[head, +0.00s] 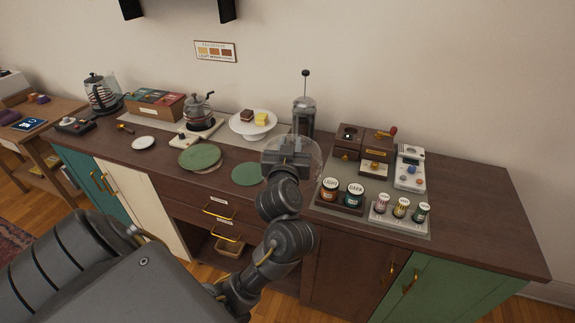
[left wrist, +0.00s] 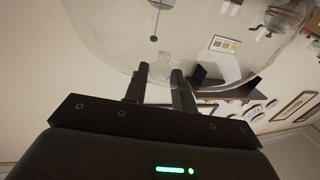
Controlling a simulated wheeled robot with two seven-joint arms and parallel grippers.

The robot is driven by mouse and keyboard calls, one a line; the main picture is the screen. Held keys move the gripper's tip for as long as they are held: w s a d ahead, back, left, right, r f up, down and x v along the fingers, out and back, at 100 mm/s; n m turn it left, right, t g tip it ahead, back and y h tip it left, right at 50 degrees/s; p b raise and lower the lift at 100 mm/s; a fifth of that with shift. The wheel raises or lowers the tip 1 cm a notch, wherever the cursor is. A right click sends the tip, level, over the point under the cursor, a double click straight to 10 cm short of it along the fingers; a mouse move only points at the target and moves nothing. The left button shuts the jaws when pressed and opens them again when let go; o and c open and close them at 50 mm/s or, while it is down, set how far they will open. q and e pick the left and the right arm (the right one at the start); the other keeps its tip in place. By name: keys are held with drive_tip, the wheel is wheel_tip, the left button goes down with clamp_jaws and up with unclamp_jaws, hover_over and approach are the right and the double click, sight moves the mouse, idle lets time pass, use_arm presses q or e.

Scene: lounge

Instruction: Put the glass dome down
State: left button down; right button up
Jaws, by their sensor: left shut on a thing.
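The clear glass dome (head: 311,152) is in the head view near the middle of the sideboard, partly hidden behind my left gripper (head: 291,150). In the left wrist view the dome (left wrist: 120,45) fills the upper part, with its knob between the fingers of my left gripper (left wrist: 160,78). The gripper is shut on the knob. Whether the dome's rim touches anything is hidden. A white cake stand (head: 253,130) with a brown and a yellow cake piece stands uncovered, left of and behind the gripper. My right gripper is not in view.
Green round mats (head: 247,174) lie left of the gripper. A French press (head: 304,117) stands close behind it. Grinders (head: 377,152) and several labelled jars (head: 354,192) stand on the right. A burner with a pot (head: 199,115) is on the left. The sideboard's right end is bare.

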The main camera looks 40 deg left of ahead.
use_arm(q)
drive_tip(key=w+a+f, duration=0.1)
drive_tip(key=w+a, duration=0.1)
drive_tip(key=w+a+f+b, duration=0.1)
drive_tip(key=a, duration=0.1)
drive_tip(key=shift+w+f, duration=0.25)
drive_tip(key=shift+f, duration=0.05)
drive_tip(key=w+a+f, duration=0.3)
drive_tip(key=f, duration=0.5)
drive_tip(key=shift+w+f, duration=0.2)
drive_tip(key=shift+f, duration=0.1)
drive_tip(key=shift+f, duration=0.3)
drive_tip(key=c, duration=1.1)
unclamp_jaws()
drive_tip(key=shift+c, duration=0.2)
